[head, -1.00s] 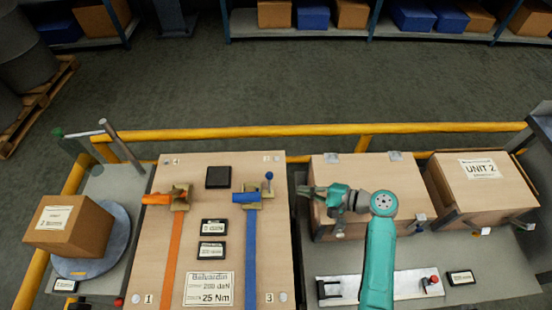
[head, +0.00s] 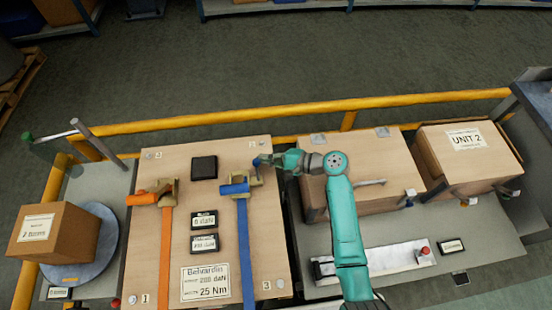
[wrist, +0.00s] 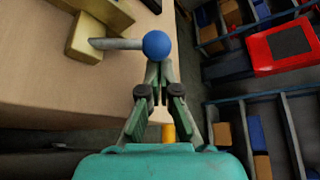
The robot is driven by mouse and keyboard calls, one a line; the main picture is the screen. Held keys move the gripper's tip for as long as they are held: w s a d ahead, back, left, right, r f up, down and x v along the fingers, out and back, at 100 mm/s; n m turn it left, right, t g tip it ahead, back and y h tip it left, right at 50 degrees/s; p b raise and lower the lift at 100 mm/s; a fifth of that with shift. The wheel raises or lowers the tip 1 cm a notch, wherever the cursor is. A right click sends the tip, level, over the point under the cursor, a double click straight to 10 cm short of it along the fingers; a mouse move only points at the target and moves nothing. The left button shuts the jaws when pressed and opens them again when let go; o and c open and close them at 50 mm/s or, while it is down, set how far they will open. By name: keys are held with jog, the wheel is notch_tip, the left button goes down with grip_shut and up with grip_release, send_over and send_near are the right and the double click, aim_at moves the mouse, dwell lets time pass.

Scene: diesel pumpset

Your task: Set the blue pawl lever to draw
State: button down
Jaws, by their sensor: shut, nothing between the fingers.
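The blue pawl lever ends in a blue ball knob (wrist: 156,45) on a grey rod, rising from a brass-coloured ratchet block (wrist: 88,38) in the wrist view. In the head view the blue ratchet (head: 236,187) with its blue strap (head: 244,245) sits on the right side of the wooden board. My gripper (wrist: 158,68) is shut and empty, its fingertips right at the ball; I cannot tell whether they touch it. In the head view my gripper (head: 268,160) reaches in from the right and its tips overlap the knob.
An orange ratchet (head: 152,194) with an orange strap stands left on the board. Black display boxes (head: 204,167) lie between the straps. A wooden crate (head: 372,180) is to the right, under my arm. A yellow rail (head: 300,108) runs behind the board.

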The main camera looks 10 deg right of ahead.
jog(key=shift+w+a+f, duration=0.1)
jog(key=shift+a+f, duration=0.05)
jog(key=shift+a, duration=0.2)
jog(key=shift+s+r+n, duration=0.2)
jog(key=shift+r+n, duration=0.1)
jog(key=shift+n, duration=0.1)
dwell(0.3)
jog(key=shift+s+r+n+t+y, duration=0.55)
jog(key=shift+n+t, duration=0.15)
jog(key=shift+n, duration=0.2)
jog(key=shift+s+r+n+t+y, duration=0.4)
jog(key=shift+s+n+t, duration=0.2)
jog(key=shift+n, duration=0.5)
jog(key=shift+s+r, duration=0.35)
jog(key=shift+s, duration=0.4)
jog(key=shift+s+r+n+y, duration=0.1)
jog(key=shift+s+n+y, duration=0.25)
jog(key=shift+s+n, duration=0.35)
jog(key=shift+s, duration=0.6)
jog(key=shift+s, duration=0.2)
